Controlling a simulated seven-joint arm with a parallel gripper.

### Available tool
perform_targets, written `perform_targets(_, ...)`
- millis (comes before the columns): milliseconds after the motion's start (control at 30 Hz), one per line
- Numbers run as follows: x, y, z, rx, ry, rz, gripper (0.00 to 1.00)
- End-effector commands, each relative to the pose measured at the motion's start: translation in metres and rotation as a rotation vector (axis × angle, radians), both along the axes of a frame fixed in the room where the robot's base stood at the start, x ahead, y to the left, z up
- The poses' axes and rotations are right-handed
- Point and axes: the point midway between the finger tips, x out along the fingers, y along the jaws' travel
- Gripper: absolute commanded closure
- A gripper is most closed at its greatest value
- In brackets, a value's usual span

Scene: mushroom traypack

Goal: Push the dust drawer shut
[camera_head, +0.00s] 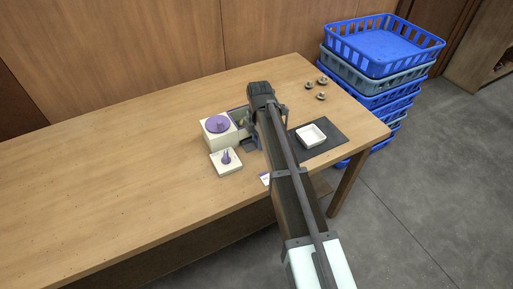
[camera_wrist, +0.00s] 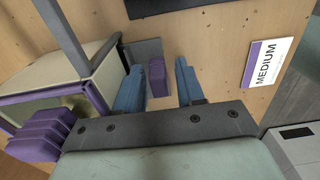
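A cream box (camera_head: 221,137) with a round purple top (camera_head: 217,124) stands on the table. It also shows at the left of the wrist view (camera_wrist: 60,65). In the wrist view a grey part (camera_wrist: 146,52), seemingly the dust drawer, lies beside the box; how far it stands out is unclear. A purple block (camera_wrist: 157,76), possibly its handle, shows between the blue fingers of my gripper (camera_wrist: 159,68). The fingers are apart, with gaps beside the block; contact cannot be told. In the head view my gripper (camera_head: 251,143) is right of the box, partly hidden by my arm.
A cream block with a purple knob (camera_head: 227,159) stands in front of the box. A white tray (camera_head: 311,135) on a dark mat (camera_head: 332,140), several mushrooms (camera_head: 321,96) and a MEDIUM card (camera_wrist: 268,62) lie to the right. Blue crates (camera_head: 384,47) stand beyond. The table's left is clear.

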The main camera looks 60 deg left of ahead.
Motion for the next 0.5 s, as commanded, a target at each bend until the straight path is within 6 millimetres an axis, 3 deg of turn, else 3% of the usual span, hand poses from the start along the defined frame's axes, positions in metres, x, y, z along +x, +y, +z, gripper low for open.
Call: perform_targets(500, 0.0, 0.005, 0.02, 0.011, 0.0, 0.0, 0.53)
